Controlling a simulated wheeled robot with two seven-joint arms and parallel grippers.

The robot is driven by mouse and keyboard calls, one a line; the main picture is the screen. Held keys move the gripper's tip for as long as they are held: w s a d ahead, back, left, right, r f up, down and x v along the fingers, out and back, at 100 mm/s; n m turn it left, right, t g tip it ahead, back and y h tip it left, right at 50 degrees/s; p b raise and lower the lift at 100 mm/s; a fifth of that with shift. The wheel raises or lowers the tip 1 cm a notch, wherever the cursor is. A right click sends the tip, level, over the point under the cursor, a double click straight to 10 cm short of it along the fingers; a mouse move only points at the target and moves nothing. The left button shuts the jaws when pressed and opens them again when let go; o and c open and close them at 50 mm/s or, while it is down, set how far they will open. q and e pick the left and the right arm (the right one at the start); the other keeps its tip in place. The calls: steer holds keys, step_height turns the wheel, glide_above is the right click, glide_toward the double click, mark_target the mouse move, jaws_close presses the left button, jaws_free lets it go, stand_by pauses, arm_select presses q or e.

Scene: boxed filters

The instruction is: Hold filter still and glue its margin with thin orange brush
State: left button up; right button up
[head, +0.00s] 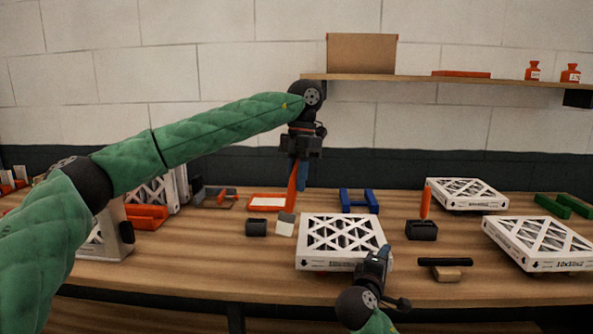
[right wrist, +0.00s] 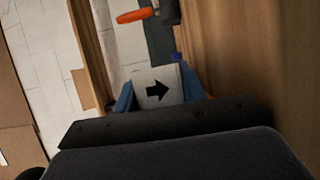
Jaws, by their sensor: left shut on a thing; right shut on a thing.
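A white boxed filter (head: 343,232) with a lattice top lies flat on the table in the middle of the head view. My right gripper (head: 374,262) is shut on its front right corner. In the right wrist view the filter's white side with a black arrow (right wrist: 156,90) is between the blue fingers of the right gripper (right wrist: 160,92). My left gripper (head: 300,176) points down, apart from the filter, behind and left of it. It is shut on an orange brush (head: 292,180), whose lower end is near an orange tray (head: 257,208) with a white surface.
Other filters lie at the right (head: 537,242) and back right (head: 466,193). A second orange tool (head: 426,202) stands in a black holder (head: 422,231). A blue stand (head: 359,201) is behind the filter. A black-topped block (head: 445,268) lies right of the filter.

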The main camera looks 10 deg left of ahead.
mark_target(297, 160)
arm_select(q)
steer(key=shift+w+x, duration=0.2)
steer(key=shift+x, duration=0.75)
steer(key=shift+w+x, duration=0.15)
steer(key=shift+x, duration=0.8)
steer(key=shift+d+f, duration=0.65)
steer(key=shift+w+d+f, duration=0.1)
steer(key=shift+d+f, duration=0.05)
steer(key=shift+d, duration=1)
steer(key=shift+w+d+f, duration=0.1)
steer(key=shift+d+f, duration=0.05)
steer(key=shift+d, duration=1)
jaws_close()
steer(key=shift+d, duration=5.6)
steer(key=shift+a, duration=8.45)
step_height(297, 160, up, 9)
steer(key=shift+s+f, duration=0.15)
steer(key=shift+s, duration=0.05)
